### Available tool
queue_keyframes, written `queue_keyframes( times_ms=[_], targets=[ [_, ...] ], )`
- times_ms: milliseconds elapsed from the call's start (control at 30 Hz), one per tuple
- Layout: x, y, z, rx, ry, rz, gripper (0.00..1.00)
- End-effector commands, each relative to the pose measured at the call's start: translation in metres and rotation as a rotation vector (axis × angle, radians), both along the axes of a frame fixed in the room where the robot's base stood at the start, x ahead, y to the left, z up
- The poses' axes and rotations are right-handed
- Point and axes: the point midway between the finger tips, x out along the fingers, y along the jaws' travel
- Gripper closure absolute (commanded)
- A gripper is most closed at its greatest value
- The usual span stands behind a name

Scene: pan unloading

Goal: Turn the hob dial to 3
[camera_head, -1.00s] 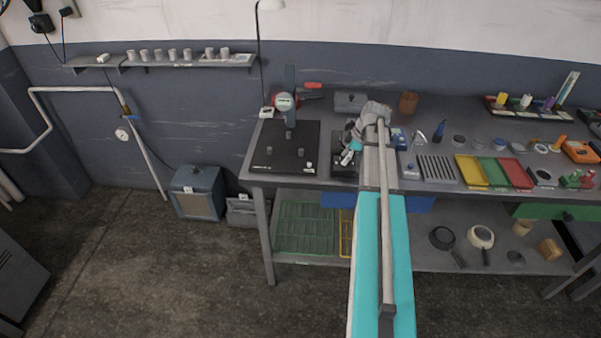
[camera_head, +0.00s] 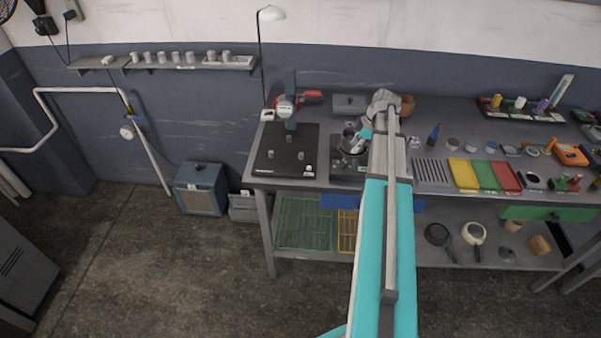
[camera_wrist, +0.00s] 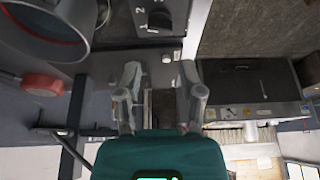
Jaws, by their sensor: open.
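The black hob dial (camera_wrist: 160,19) shows at the top of the wrist view, on a dark panel with pale marks around it; I cannot tell its setting. My gripper (camera_wrist: 160,72) is open, with its two fingers apart, nothing between them, and the dial beyond their tips. In the head view my gripper (camera_head: 357,148) is over the hob (camera_head: 344,172), and the dial cannot be made out there. A round metal pan (camera_wrist: 45,22) fills the upper left of the wrist view, beside the dial.
A black plate with a stand (camera_head: 272,160) is left of the hob. A slotted grey block (camera_head: 430,172) and a yellow tray (camera_head: 462,172) are to its right. A grey box (camera_head: 349,103) stands behind. In the wrist view a red round part (camera_wrist: 42,85) is at left.

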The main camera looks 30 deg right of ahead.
Motion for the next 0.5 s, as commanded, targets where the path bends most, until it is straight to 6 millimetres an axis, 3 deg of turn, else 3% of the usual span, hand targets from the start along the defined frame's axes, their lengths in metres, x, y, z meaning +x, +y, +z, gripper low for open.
queue_keyframes(
  times_ms=[500],
  targets=[
    [-0.009, -0.015, 0.044, 0.0, 0.0, 0.0, 0.5]
  ],
)
